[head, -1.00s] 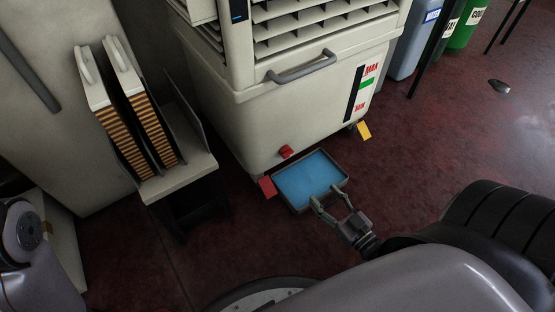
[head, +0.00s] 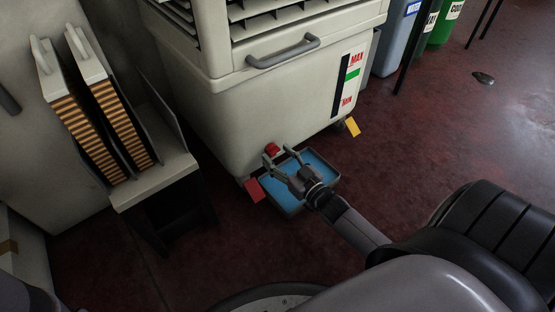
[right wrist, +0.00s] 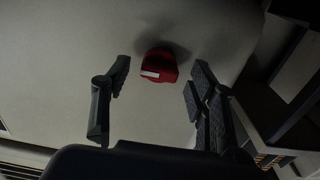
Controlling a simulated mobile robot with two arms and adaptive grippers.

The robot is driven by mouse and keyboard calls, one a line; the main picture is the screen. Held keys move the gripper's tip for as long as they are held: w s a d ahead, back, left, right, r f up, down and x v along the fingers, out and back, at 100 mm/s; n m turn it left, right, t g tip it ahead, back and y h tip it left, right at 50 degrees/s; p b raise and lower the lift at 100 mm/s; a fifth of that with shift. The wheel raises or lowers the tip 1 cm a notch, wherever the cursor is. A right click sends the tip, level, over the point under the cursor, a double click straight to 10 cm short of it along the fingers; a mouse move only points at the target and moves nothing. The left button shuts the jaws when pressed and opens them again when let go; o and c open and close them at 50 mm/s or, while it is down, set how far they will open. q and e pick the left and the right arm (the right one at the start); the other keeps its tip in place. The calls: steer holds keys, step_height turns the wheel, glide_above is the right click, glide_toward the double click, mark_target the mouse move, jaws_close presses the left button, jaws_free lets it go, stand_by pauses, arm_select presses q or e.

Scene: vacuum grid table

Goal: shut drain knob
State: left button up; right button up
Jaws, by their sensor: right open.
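The red drain knob (head: 272,149) sits low on the front of the white tank cabinet (head: 240,115). In the right wrist view the knob (right wrist: 158,65) carries a white mark on its face and lies just beyond and between the fingertips. My right gripper (head: 279,156) is open and empty, with its fingers pointing at the knob. In the right wrist view my right gripper (right wrist: 160,75) has one finger on each side of the knob, apart from it. A tray of blue liquid (head: 322,161) lies on the floor under the gripper. My left gripper is not in view.
A red tag (head: 254,190) and a yellow tag (head: 352,127) are at the cabinet's lower corners. A stand with striped filter panels (head: 120,135) is on the left. Coloured bins (head: 400,40) stand at the back right. The floor to the right is mostly clear.

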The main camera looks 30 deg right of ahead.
steer(key=shift+w, duration=0.5)
steer(key=c, duration=1.2)
steer(key=shift+o, duration=0.2)
